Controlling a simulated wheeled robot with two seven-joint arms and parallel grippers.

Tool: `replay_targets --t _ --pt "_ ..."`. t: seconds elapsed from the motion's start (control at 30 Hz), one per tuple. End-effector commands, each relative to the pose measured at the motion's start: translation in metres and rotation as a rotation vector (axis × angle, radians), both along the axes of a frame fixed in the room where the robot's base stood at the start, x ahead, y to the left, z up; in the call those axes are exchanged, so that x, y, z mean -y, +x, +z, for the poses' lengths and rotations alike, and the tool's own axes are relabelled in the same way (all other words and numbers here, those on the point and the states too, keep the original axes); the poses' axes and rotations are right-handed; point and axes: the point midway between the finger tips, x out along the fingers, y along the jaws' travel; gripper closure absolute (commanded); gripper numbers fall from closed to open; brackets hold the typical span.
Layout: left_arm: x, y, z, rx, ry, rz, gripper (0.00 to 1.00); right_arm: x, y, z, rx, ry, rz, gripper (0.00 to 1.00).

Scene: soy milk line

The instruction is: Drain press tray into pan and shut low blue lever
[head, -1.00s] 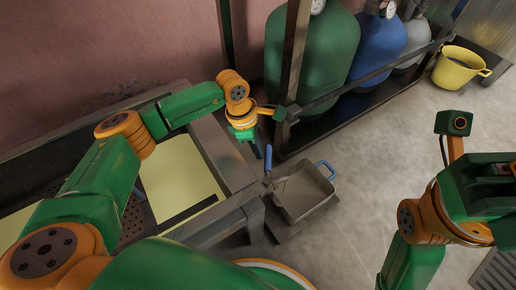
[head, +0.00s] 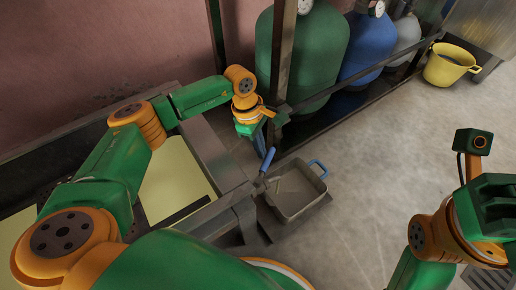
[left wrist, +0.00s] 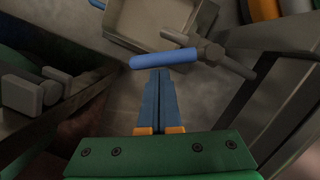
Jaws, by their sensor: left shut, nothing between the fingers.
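The press tray (head: 212,150) at the left holds pale yellow liquid (head: 175,172). The low blue lever (head: 268,160) sits on a valve at the tray's corner and leans to the right; it also shows in the left wrist view (left wrist: 165,59). A grey pan (head: 297,190) with a blue handle stands on the floor below it; its near part shows in the left wrist view (left wrist: 160,20). I see no stream. My left gripper (head: 260,150) is shut and empty, fingertips just short of the lever. My right arm is at the right, its fingers not shown.
Green, blue and grey gas cylinders (head: 305,50) stand in a dark rack (head: 330,100) behind the pan. A yellow bucket (head: 448,66) is at the back right. The floor right of the pan is clear.

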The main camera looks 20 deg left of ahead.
Motion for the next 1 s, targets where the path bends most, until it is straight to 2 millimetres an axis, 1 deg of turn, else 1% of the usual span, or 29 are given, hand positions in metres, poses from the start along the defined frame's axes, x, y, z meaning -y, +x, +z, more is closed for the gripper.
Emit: replay_targets --t 0.17,0.33,0.6,1.0 --pt "0.004 0.001 -0.001 0.001 0.0 -0.12 1.0 -0.001 0.002 -0.003 -0.007 -0.003 -0.002 1.0" --pt "0.011 0.002 0.0 0.001 -0.001 -0.221 1.0 -0.001 -0.002 0.002 0.012 -0.005 -0.003 1.0" --pt "0.018 0.003 0.0 0.001 0.0 -0.217 1.0 -0.001 -0.004 0.004 0.024 -0.003 -0.002 1.0" --pt "0.02 0.003 0.0 0.001 0.0 -0.216 1.0 0.0 -0.002 0.001 0.009 -0.001 0.0 1.0"
